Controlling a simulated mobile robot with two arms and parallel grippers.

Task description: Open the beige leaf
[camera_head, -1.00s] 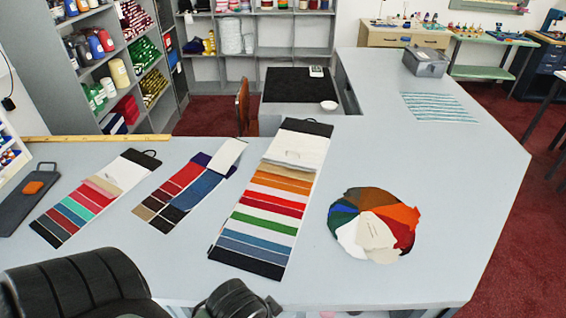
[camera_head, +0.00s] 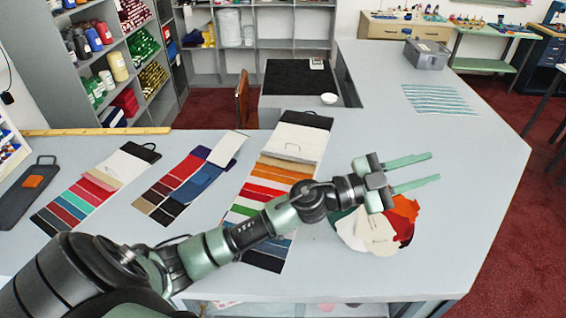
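The round fan of coloured leaves lies on the grey counter (camera_head: 470,230), right of the middle. The beige leaf (camera_head: 380,238) lies at its front, between a white leaf (camera_head: 350,232) and a red leaf (camera_head: 405,229). My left arm crosses the picture and hides the back left of the fan. My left gripper (camera_head: 434,167) is open and empty, its two green fingers spread apart. They point right, past the back of the fan, and appear above the counter. The beige leaf is below and left of the fingertips in the picture. My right gripper is out of view.
Several swatch cards lie to the left, including a long striped one (camera_head: 300,135) partly under my arm in the picture. A grey box (camera_head: 427,54) and a striped teal sheet (camera_head: 440,101) lie at the back right. The counter right of the fan is clear.

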